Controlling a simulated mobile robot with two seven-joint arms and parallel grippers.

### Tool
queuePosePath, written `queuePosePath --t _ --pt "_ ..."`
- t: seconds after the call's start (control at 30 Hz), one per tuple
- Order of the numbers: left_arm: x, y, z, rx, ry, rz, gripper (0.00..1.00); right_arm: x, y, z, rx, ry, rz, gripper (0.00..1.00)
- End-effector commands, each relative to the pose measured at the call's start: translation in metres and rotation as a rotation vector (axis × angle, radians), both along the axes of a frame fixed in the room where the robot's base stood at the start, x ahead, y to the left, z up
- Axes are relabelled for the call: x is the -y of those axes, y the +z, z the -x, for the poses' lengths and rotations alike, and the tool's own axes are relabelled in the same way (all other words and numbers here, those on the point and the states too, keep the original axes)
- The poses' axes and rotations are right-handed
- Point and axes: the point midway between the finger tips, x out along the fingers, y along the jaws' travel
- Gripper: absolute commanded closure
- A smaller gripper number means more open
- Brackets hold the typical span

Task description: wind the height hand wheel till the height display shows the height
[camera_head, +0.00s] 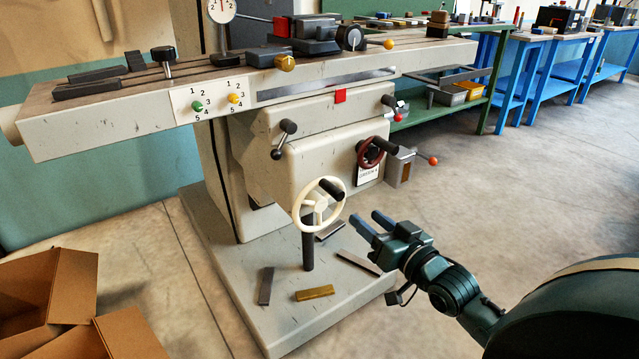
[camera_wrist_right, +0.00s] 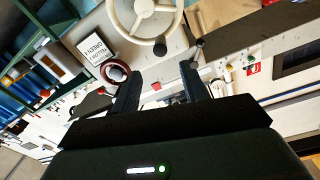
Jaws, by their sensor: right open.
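A cream hand wheel (camera_head: 319,204) with a dark crank handle (camera_head: 331,190) stands on the front of the machine. It also shows at the top of the right wrist view (camera_wrist_right: 143,18). A smaller dark red wheel (camera_head: 371,153) with a black handle is to its right; it shows in the wrist view too (camera_wrist_right: 115,72). A white card (camera_head: 367,175) with small print is beside the red wheel. I cannot make out a height reading. My right gripper (camera_head: 367,222) is open and empty, right of the cream wheel and apart from it. My left gripper is out of view.
The machine's base plate (camera_head: 235,285) holds a brass bar (camera_head: 314,293) and several grey bars. Ball-ended levers (camera_head: 284,139) stick out of the machine front. Cardboard boxes (camera_head: 75,290) stand at lower left. Floor at right is clear, before blue benches (camera_head: 525,70).

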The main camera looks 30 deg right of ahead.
Motion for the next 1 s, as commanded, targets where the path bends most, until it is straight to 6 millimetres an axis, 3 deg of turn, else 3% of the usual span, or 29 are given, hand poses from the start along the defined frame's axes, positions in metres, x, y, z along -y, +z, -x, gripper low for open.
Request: queuePosePath --t 0.17,0.7,1.0 --pt "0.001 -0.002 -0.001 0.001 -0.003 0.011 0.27 -0.001 -0.001 -0.016 0.003 0.0 0.0 0.56" --pt "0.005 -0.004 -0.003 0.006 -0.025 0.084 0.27 -0.005 -0.001 -0.107 0.003 -0.001 0.0 0.56" --pt "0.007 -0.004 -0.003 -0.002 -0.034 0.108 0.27 -0.007 -0.001 -0.129 0.0 0.0 -0.001 0.56"
